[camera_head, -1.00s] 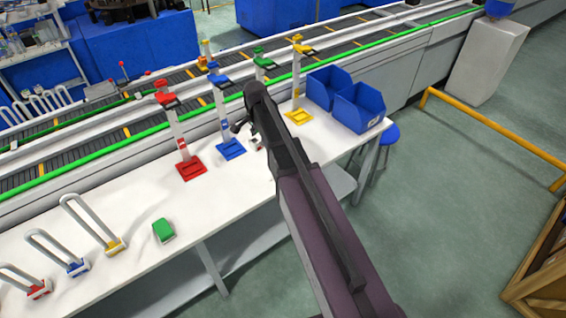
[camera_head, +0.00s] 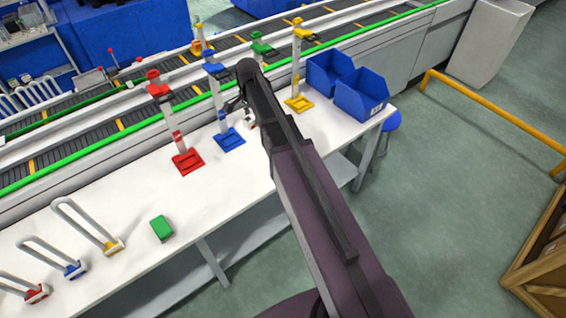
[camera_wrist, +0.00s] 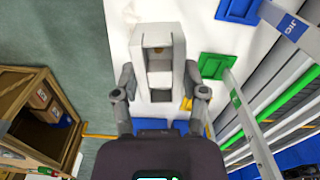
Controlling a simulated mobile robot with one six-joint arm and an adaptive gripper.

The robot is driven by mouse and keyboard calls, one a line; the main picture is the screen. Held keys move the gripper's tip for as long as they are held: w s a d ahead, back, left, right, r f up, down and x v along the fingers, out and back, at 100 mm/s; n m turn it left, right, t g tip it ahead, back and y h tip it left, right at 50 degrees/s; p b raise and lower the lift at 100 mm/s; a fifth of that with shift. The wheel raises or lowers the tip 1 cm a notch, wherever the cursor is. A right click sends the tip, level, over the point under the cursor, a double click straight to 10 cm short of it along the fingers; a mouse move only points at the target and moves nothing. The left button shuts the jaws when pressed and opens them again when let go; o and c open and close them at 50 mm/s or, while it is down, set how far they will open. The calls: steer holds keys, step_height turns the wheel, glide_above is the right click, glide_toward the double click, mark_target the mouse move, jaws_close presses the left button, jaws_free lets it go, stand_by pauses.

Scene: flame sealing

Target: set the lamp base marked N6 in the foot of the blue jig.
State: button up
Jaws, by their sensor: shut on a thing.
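My gripper (camera_wrist: 159,82) is shut on a white, box-like lamp base (camera_wrist: 157,42), with one finger on each side in the wrist view. No N6 mark can be read on it. In the head view, part of the lamp base (camera_head: 250,119) shows beside my arm, which hides the fingers. The blue jig has a flat blue foot (camera_head: 229,140), a pale post and a blue clamp. Its foot (camera_wrist: 239,10) is also at the top of the wrist view, apart from the lamp base, and looks empty.
A red jig (camera_head: 187,161) stands left of the blue one; a green jig's foot (camera_wrist: 216,66) and a yellow jig (camera_head: 298,104) are to the right. Blue bins (camera_head: 360,96), a green block (camera_head: 161,228) and U-shaped tubes (camera_head: 88,222) are on the table.

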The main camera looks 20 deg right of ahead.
steer(key=shift+d+f, duration=0.1)
steer(key=s+d+f+m+b, duration=0.1)
steer(key=s+d+f+b, duration=0.5)
steer(key=f+b, duration=0.3)
steer(key=s+d+f+m+b, duration=0.1)
steer(key=s+d+f+b, duration=0.5)
steer(key=d+f+b, duration=0.2)
steer(key=shift+s+f+b, duration=0.25)
steer(key=shift+f+b, duration=0.7)
steer(key=shift+b, duration=0.1)
steer(key=shift+w+a, duration=0.1)
steer(key=shift+a, duration=0.05)
steer(key=b, duration=0.1)
glide_above(261, 176)
steer(key=d, duration=0.1)
steer(key=shift+s+d+f, duration=0.1)
steer(key=shift+s+f, duration=0.15)
steer(key=shift+f, duration=0.4)
steer(key=shift+w+a, duration=0.2)
steer(key=shift+a, duration=0.2)
steer(key=shift+w+a+f+b, duration=0.15)
steer(key=shift+a+f+b, duration=0.1)
steer(key=shift+b, duration=0.15)
steer(key=shift+f+b, duration=1.6)
